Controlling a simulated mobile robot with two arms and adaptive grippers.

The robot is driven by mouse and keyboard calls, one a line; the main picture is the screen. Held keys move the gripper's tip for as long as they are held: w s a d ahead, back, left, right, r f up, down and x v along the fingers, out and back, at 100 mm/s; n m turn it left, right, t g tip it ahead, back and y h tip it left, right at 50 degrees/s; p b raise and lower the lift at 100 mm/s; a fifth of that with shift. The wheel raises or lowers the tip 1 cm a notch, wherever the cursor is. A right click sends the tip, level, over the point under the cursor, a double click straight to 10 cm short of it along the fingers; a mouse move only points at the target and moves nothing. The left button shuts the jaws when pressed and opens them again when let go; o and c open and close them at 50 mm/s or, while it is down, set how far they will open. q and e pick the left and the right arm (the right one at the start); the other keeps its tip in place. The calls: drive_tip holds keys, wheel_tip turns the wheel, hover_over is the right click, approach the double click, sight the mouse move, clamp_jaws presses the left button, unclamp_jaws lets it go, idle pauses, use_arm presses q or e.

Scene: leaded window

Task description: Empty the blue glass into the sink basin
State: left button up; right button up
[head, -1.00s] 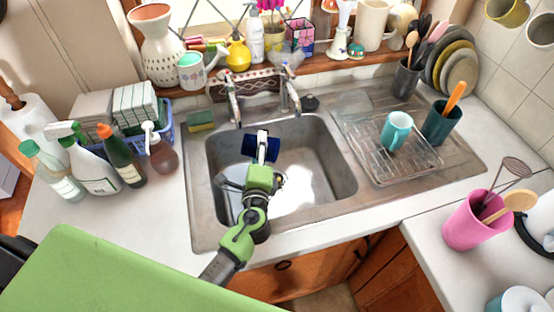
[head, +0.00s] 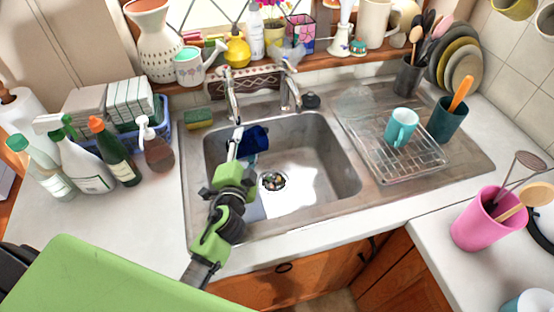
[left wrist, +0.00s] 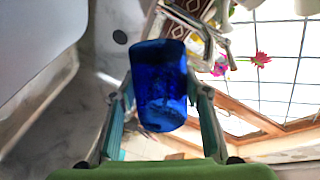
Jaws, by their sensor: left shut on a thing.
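My left gripper (head: 238,141) is shut on the blue glass (head: 256,139) over the back left part of the sink basin (head: 325,165). The glass is dark blue and looks tipped well over onto its side. In the left wrist view the glass (left wrist: 158,85) sits between the two fingers, and the picture is strongly rolled. I cannot make out anything inside the glass. Small multicoloured pieces (head: 273,181) lie together at the drain on the basin floor. My right gripper is not in view.
The taps (head: 232,97) stand behind the basin, close to the glass. A sponge (head: 198,118) lies at the back left rim. A drying rack (head: 405,160) with a turquoise mug (head: 401,127) is to the right. Bottles (head: 115,150) stand on the left counter.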

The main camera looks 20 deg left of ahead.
sight(244, 136)
use_arm(q)
wheel_tip(244, 136, up, 2)
drive_tip(key=shift+n+p, duration=0.3)
drive_tip(key=shift+n, duration=0.2)
drive_tip(key=shift+f+n+b, duration=0.15)
drive_tip(key=shift+n+b, duration=0.35)
wheel_tip(244, 136, up, 3)
drive_tip(key=shift+f+n+h+p, duration=0.1)
drive_tip(key=shift+n+h+p, duration=0.2)
drive_tip(key=shift+n+p, duration=0.7)
drive_tip(key=shift+s+a+n, duration=0.1)
drive_tip(key=shift+a+n, duration=0.3)
drive_tip(key=a+n, duration=0.1)
drive_tip(key=r+n+t, duration=0.1)
drive_tip(key=shift+s+a+n+p, duration=0.3)
drive_tip(key=shift+a+n+p, duration=0.05)
drive_tip(key=shift+n, duration=0.05)
drive_tip(key=shift+s+a+r+n+p, duration=0.1)
drive_tip(key=shift+a+r+n+p, duration=0.25)
drive_tip(key=shift+n, duration=0.55)
drive_tip(key=shift+s+a+r+n+p, duration=0.1)
drive_tip(key=shift+a+r+n+p, duration=0.25)
drive_tip(key=shift+n, duration=0.55)
drive_tip(key=shift+f, duration=0.15)
